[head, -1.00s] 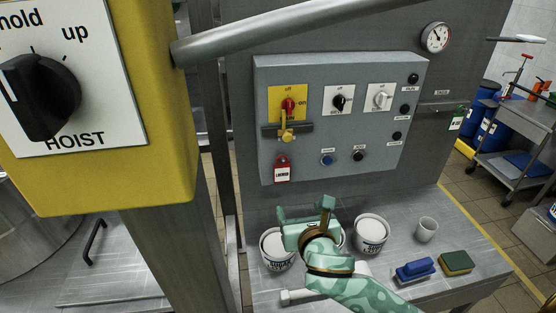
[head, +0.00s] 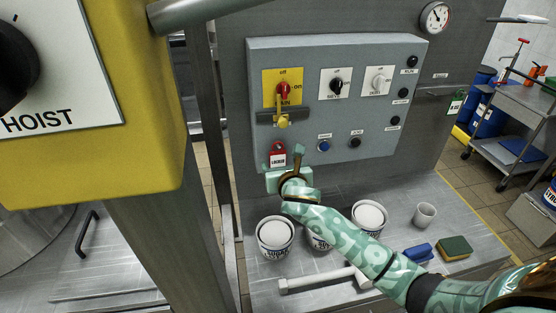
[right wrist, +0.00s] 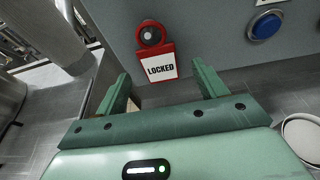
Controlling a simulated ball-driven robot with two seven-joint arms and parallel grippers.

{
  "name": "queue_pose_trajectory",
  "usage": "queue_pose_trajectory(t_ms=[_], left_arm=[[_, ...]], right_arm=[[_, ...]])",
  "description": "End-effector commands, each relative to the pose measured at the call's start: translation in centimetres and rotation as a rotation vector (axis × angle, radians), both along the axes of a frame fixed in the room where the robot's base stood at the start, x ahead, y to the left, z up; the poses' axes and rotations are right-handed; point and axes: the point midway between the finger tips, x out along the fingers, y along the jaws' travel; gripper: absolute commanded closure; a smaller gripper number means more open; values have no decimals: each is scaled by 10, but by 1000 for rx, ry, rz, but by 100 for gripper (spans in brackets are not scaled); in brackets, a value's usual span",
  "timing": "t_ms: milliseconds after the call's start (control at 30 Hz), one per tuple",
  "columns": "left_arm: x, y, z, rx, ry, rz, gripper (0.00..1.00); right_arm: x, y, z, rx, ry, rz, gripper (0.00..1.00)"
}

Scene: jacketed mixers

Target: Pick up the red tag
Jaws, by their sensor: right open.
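The red tag (head: 278,155), with a white face reading "LOCKED", hangs at the lower left of the grey control panel (head: 365,95), below the yellow main switch plate. It also shows in the right wrist view, where the tag (right wrist: 160,68) hangs from a round ring against the panel. My right gripper (head: 285,168) is just below the tag. In the right wrist view its two fingers (right wrist: 162,85) are apart, with the tag beyond and between them, not gripped. My left gripper is not in view.
Several white tubs (head: 275,236) stand on the steel bench below the panel, under my right arm. The yellow hoist box (head: 150,150) fills the left.

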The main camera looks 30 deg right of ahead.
Motion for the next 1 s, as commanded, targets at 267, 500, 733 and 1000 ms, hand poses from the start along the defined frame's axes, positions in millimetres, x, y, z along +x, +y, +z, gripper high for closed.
queue_pose_trajectory(t_ms=[267,500,733,1000], left_arm=[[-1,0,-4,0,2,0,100],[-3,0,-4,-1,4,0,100],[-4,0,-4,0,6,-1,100],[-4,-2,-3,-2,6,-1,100]], right_arm=[[23,-5,-7,0,1,1,29],[22,-5,-7,0,1,1,57],[22,-5,-7,0,1,1,77],[22,-6,-7,0,1,1,77]])
